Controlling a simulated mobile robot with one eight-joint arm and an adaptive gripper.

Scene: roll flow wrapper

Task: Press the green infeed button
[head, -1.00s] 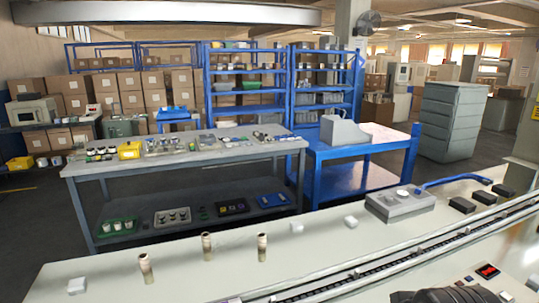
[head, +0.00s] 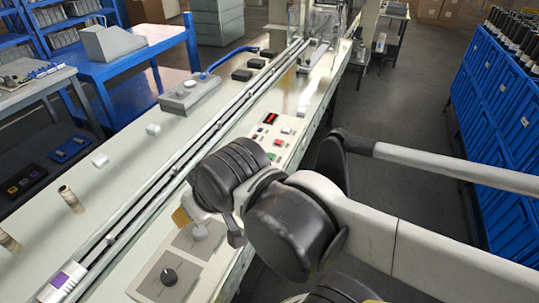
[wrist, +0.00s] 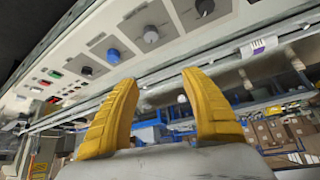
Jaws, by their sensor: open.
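The control panel (head: 285,128) on the machine bench has a red display, several small buttons, and a green button (head: 271,156) partly beside my arm. In the wrist view a green button (wrist: 45,83) shows at the left, near a red one (wrist: 56,73); the labels are too small to read. My gripper (wrist: 160,77) has two yellow fingers spread apart with nothing between them. It is to the right of the green button in the wrist view and apart from it. In the head view my arm hides most of the gripper.
Plates with a black knob (head: 169,276) and a grey knob (head: 199,232) lie on the near bench. A long conveyor rail (head: 215,125) runs along the bench. A grey box with a white knob (head: 190,95) stands beyond it. Blue crates (head: 500,110) line the right; the aisle floor is clear.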

